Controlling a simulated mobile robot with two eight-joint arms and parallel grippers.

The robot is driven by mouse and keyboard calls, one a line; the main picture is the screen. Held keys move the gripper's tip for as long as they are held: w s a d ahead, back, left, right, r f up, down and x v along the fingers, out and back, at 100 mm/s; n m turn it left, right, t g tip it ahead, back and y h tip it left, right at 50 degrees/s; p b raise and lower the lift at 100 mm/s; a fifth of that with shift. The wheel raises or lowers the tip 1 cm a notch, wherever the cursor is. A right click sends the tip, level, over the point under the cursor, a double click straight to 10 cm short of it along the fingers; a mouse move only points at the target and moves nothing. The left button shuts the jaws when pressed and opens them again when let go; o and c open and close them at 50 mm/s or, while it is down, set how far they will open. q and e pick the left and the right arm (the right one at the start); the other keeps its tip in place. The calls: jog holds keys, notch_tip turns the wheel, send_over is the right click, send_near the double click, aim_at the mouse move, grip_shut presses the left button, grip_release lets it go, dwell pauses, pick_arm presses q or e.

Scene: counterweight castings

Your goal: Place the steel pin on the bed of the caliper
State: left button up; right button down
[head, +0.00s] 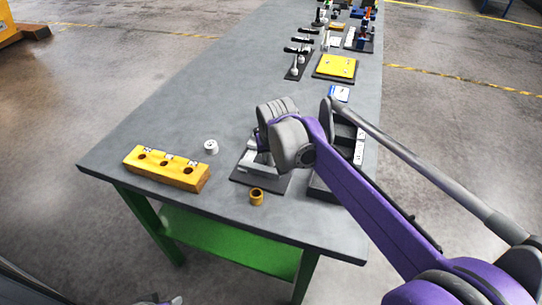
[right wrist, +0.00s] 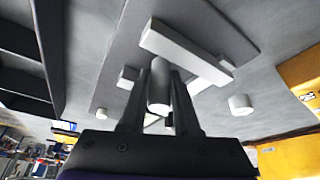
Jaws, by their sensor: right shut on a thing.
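The grey caliper (head: 258,160) stands on a dark plate (head: 240,178) near the front of the bench, partly hidden by my right wrist. In the right wrist view its long pale bar (right wrist: 185,52) and small blocks show on the plate. My right gripper (right wrist: 160,100) is shut on the steel pin (right wrist: 159,82), a pale grey cylinder between the fingers. It holds the pin over the caliper area; whether the pin touches the caliper cannot be told. In the head view the pin and fingertips are hidden behind the wrist. My left gripper cannot be made out.
A yellow block with holes (head: 165,168) lies left of the caliper. A white cylinder (head: 211,147) and a brass ring (head: 257,197) stand near the plate. A dark compartment tray (head: 322,188) is on the right, partly behind my arm. Other fixtures, including a yellow plate (head: 336,67), stand farther back.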

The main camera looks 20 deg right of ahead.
jog(key=c, duration=0.6)
grip_release()
jog(key=shift+f, duration=0.1)
jog(key=shift+c, duration=0.2)
jog(key=p+v, duration=0.1)
jog(key=v, duration=1.1)
